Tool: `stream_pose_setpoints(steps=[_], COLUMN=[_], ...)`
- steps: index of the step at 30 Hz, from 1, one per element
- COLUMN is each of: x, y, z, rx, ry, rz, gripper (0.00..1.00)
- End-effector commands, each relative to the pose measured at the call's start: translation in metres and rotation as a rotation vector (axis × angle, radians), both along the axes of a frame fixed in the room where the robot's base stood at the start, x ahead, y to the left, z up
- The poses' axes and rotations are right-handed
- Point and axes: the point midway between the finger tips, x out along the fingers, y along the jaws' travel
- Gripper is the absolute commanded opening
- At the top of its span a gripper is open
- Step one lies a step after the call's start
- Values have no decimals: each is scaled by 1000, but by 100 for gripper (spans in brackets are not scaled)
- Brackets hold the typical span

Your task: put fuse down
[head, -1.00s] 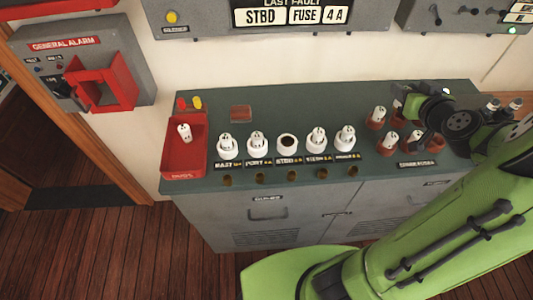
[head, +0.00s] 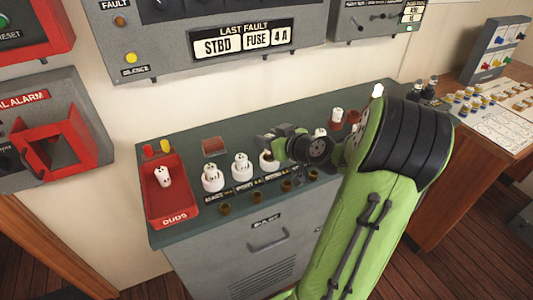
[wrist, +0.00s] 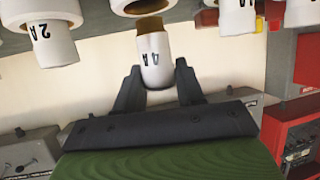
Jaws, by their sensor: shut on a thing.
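My gripper (wrist: 157,65) is shut on a white fuse (wrist: 155,50) marked 4 A. In the wrist view the fuse's far end lines up with the brown opening of a white fuse holder (wrist: 135,5); I cannot tell whether it has entered. In the head view my gripper (head: 268,140) is over the STBD holder (head: 267,163), third from the left on the green bench top. The held fuse is not clearly visible there, hidden by my gripper.
A red DUDS tray (head: 182,213) with one white fuse (head: 163,177) stands at the bench's left end. The MAST holder (head: 213,180) and PORT holder (head: 241,167), both filled, stand left of my gripper. My arm hides much of the bench's right side.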

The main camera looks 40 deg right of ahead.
Motion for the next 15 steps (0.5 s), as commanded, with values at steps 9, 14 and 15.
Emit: stream_pose_setpoints(steps=[9,14,15], x=[0,0,0], y=[0,0,0], z=[-30,-33,-34], rx=[0,0,0], ry=[1,1,1], rz=[-1,0,0], gripper=[8,8,8])
